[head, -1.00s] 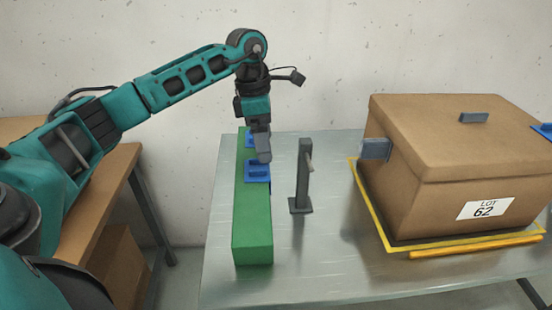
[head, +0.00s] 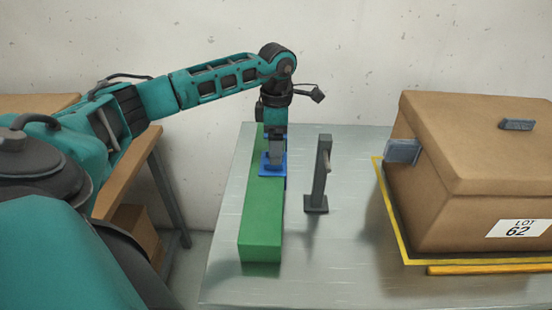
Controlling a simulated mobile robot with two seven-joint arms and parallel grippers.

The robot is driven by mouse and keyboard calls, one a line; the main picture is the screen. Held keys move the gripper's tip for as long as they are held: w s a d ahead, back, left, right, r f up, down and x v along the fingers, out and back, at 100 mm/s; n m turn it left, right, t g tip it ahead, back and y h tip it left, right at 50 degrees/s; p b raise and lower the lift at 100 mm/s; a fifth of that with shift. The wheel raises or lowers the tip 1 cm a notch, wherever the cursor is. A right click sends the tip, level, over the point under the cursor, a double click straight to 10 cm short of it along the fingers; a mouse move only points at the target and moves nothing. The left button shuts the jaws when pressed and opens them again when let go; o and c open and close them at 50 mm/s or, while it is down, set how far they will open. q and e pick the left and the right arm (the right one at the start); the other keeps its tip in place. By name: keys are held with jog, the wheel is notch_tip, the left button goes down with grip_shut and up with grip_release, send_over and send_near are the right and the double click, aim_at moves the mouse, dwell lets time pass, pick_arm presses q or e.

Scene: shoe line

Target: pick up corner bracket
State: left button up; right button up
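A blue corner bracket (head: 264,168) is on top of the long green block (head: 262,220), toward its far end. My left gripper (head: 276,164) points straight down with its fingertips at the bracket's raised middle part. The fingers look close together, but I cannot tell whether they are closed on the bracket or just around it. The bracket appears to rest on the block. The gripper hides part of the bracket and of the block's far end. My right gripper is not in view.
A dark upright stand with a side peg (head: 319,180) is just right of the block. A large brown lidded box (head: 440,200) labelled LOT 62 stands on a yellow-edged base at the right. The metal table (head: 335,270) is clear in front. A wooden bench (head: 125,175) is at left.

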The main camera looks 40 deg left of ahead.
aim_at(274, 168)
pick_arm(q)
notch_tip(274, 168, down, 4)
jog(key=shift+s+r, duration=0.1)
jog(key=shift+r, duration=0.1)
jog(key=c, duration=1.2)
jog(key=shift+o, duration=0.2)
jog(key=shift+r, duration=0.1)
